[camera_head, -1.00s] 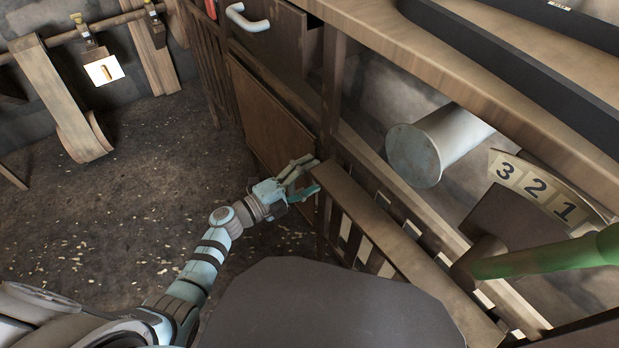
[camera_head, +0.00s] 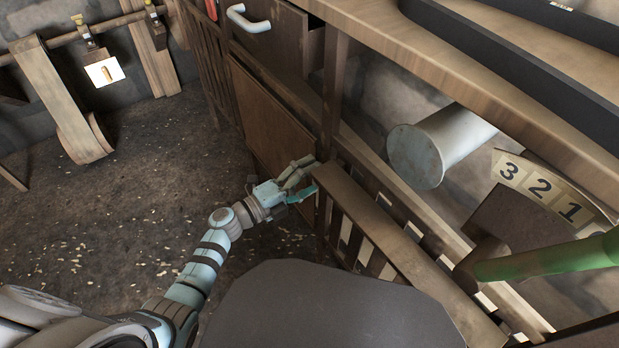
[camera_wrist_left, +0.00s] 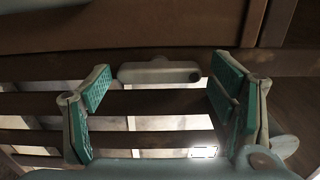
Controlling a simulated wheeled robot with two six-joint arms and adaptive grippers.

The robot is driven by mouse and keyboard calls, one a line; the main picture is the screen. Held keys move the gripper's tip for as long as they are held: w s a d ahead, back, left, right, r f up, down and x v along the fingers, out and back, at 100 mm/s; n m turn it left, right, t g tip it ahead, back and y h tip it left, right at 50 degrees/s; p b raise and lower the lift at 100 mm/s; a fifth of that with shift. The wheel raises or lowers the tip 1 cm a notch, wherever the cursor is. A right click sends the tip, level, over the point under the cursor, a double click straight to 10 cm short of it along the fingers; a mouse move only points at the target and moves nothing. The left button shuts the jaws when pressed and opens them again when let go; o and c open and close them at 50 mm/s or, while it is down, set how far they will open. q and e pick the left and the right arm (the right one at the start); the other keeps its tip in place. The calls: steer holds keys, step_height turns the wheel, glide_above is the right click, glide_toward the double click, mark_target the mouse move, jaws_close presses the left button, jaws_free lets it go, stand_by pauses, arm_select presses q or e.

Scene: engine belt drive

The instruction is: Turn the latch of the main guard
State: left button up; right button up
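A pale, rounded bar that looks like the latch (camera_wrist_left: 160,73) lies level across a dark wooden rail in the left wrist view, with a small dark spot at its right end. Behind and below it are the wooden slats of the guard (camera_wrist_left: 160,104), with bright gaps between them. My left gripper (camera_wrist_left: 162,88) is open, its teal-padded fingers apart on either side of the latch; I see no contact. In the head view the left gripper (camera_head: 309,178) is at the end of the slatted guard (camera_head: 380,222), by a wooden post. The latch is hidden there. My right gripper is not in view.
A brown panel (camera_head: 268,125) and a drawer with a white handle (camera_head: 248,19) stand beyond the gripper. A grey cylinder (camera_head: 416,155), a 3-2-1 number plate (camera_head: 540,187) and a green lever (camera_head: 545,262) are at right. The floor at left is open.

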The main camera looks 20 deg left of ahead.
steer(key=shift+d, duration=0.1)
arm_select(q)
steer(key=v, duration=1.2)
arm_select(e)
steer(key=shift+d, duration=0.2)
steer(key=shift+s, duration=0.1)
